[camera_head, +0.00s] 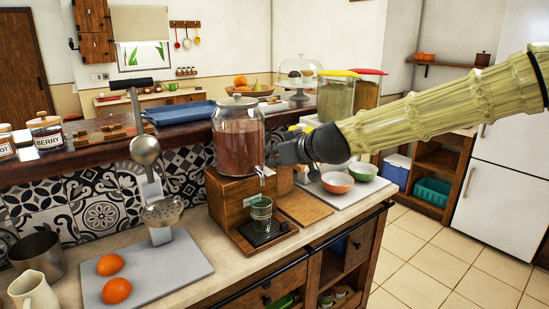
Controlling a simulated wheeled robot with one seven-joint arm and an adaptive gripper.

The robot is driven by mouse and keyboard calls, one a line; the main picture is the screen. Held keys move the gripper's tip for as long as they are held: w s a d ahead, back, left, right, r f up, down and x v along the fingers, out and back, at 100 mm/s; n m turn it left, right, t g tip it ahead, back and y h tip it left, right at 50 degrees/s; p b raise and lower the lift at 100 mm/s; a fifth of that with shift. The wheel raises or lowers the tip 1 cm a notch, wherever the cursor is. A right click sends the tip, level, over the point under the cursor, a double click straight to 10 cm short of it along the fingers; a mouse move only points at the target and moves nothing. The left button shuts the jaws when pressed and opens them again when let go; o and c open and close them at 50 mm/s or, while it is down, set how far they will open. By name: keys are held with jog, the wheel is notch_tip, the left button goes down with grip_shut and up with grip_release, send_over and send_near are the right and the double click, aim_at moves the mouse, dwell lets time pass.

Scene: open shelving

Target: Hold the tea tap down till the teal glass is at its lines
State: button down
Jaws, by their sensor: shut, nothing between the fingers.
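A glass tea dispenser (238,147) full of brown tea stands on a wooden block on the counter. Its small tap (263,174) sticks out low at the front right. A small teal-tinted glass (261,213) stands upright on the black drip tray (262,232), below the tap. Its lines and the level inside are too small to tell. My gripper (274,156) is shut and empty, reaching in from the right beside the dispenser, just above and right of the tap. I cannot tell whether it touches the tap lever.
A pink bowl (337,182) and a green bowl (363,172) sit right of the dispenser, under my arm. A citrus press (160,205) and two oranges (112,277) are on a grey board at the left. A wooden board (304,208) lies bare beside the drip tray.

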jog(key=s+d+r, duration=0.5)
jog(key=r, duration=0.3)
jog(key=shift+s+r, duration=0.15)
jog(key=shift+s, duration=0.15)
jog(key=shift+r, duration=0.1)
dwell(1.4)
